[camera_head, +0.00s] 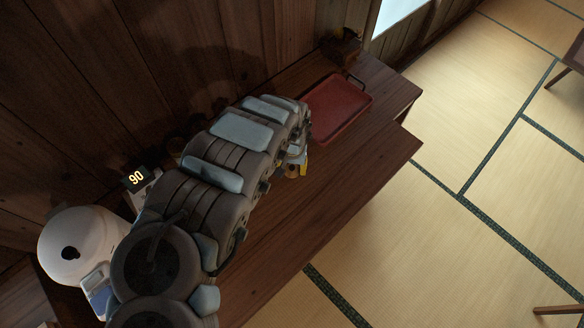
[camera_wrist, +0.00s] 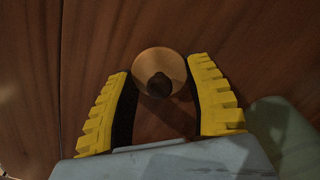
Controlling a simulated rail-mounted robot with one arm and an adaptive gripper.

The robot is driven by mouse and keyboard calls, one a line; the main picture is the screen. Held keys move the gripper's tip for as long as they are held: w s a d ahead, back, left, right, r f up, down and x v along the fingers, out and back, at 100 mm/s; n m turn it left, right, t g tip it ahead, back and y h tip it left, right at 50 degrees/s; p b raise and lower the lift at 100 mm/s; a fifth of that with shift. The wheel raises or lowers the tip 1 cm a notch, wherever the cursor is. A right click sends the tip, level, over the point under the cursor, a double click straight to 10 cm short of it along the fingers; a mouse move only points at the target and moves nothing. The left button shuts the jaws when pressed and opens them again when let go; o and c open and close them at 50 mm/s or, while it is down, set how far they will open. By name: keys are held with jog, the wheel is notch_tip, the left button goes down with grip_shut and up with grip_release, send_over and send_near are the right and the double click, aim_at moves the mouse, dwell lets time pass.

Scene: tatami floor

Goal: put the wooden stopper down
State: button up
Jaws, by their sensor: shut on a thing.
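In the head view my gripper (camera_head: 299,166) is over the dark wooden counter (camera_head: 340,178), near the tray's front left corner, and the stopper (camera_head: 291,172) is a small tan patch mostly hidden by my arm. I cannot tell whether the stopper touches the counter.
A red tray (camera_head: 338,108) with a dark handle lies on the counter beyond my gripper. A small dark object (camera_head: 342,46) stands behind it. A white rounded appliance (camera_head: 80,243) and a display reading 90 (camera_head: 136,179) are at the left. The counter right of my gripper is clear.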

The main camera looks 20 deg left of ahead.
aim_at(292, 167)
jog(key=shift+f, duration=0.15)
jog(key=o, duration=0.8)
notch_tip(292, 167, up, 12)
jog(key=p, duration=0.3)
jog(key=shift+r+p, duration=0.2)
jog(key=shift+p, duration=0.2)
